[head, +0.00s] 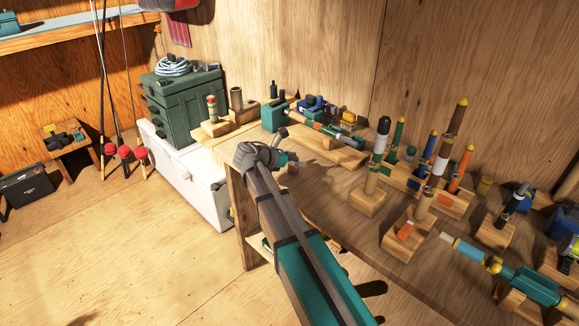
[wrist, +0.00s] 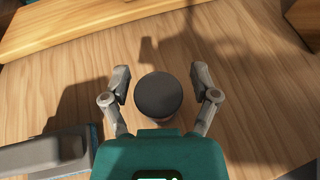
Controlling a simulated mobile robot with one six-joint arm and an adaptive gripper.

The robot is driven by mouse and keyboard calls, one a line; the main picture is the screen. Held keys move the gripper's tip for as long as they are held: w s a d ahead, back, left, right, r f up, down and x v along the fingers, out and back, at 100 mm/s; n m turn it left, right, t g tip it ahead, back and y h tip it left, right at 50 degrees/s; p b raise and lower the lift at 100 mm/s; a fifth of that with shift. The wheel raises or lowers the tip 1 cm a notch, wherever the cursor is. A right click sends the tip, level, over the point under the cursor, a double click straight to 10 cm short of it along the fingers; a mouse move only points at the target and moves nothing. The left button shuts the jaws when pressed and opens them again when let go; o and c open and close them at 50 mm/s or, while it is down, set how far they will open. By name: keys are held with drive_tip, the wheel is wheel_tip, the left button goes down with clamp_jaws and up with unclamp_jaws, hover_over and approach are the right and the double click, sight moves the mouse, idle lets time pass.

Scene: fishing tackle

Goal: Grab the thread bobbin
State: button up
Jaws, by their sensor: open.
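In the wrist view, a round thing with a dark grey top (wrist: 159,97), seen from above, stands on the wood tabletop between the fingers of my gripper (wrist: 161,84). It appears to be the thread bobbin, though its sides and any thread are hidden. The fingers are spread on its left and right, with a gap on each side, and hold nothing. In the head view, my gripper (head: 290,158) is over the near left part of the workbench (head: 330,190).
A wooden block (wrist: 110,22) lies ahead of the fingers in the wrist view. In the head view, wooden stands with upright handles (head: 368,196) crowd the bench's right. A green tackle box (head: 186,108) sits on a white chest (head: 190,180) at left.

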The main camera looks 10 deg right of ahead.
drive_tip(key=shift+c, duration=0.2)
drive_tip(key=c, duration=0.9)
drive_tip(key=shift+r, duration=0.1)
drive_tip(key=shift+r+p, duration=0.95)
drive_tip(key=shift+p, duration=0.15)
drive_tip(key=s+r+p, duration=0.3)
drive_tip(key=s, duration=0.1)
drive_tip(key=s+r+p, duration=0.4)
drive_tip(key=s, duration=0.1)
drive_tip(key=s+r+p, duration=0.3)
drive_tip(key=s+r, duration=0.1)
drive_tip(key=s, duration=0.1)
drive_tip(key=shift+d+p, duration=0.25)
drive_tip(key=shift+p, duration=0.15)
